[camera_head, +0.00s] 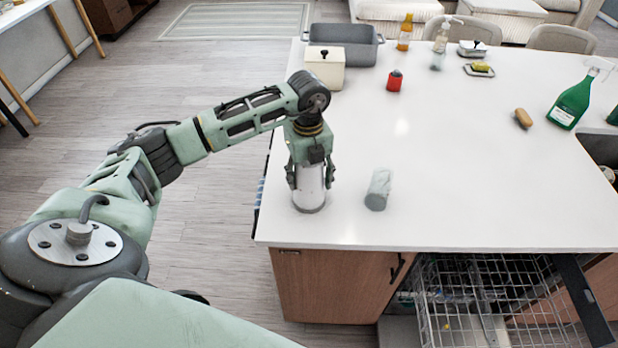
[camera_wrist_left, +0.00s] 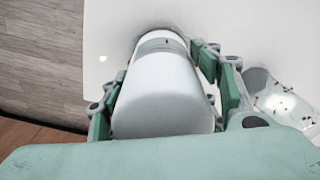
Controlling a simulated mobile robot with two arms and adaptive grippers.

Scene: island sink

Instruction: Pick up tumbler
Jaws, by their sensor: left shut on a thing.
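A shiny silver-white tumbler (camera_head: 309,190) stands upright at the left front of the white island counter. My left gripper (camera_head: 310,178) reaches down over it from above, with its fingers shut on the sides. In the left wrist view the tumbler (camera_wrist_left: 166,85) fills the space between the green finger pads (camera_wrist_left: 170,95). Its base appears to be on or just above the counter; I cannot tell which. The gripper hides its upper part in the head view. My right gripper is not in view.
A grey-green glass (camera_head: 378,190) stands just right of the tumbler. Behind are a cream canister (camera_head: 325,68), a grey bin (camera_head: 345,42) and a red jar (camera_head: 394,81). A green spray bottle (camera_head: 575,100) is at right. An open dishwasher rack (camera_head: 490,300) is below the front edge.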

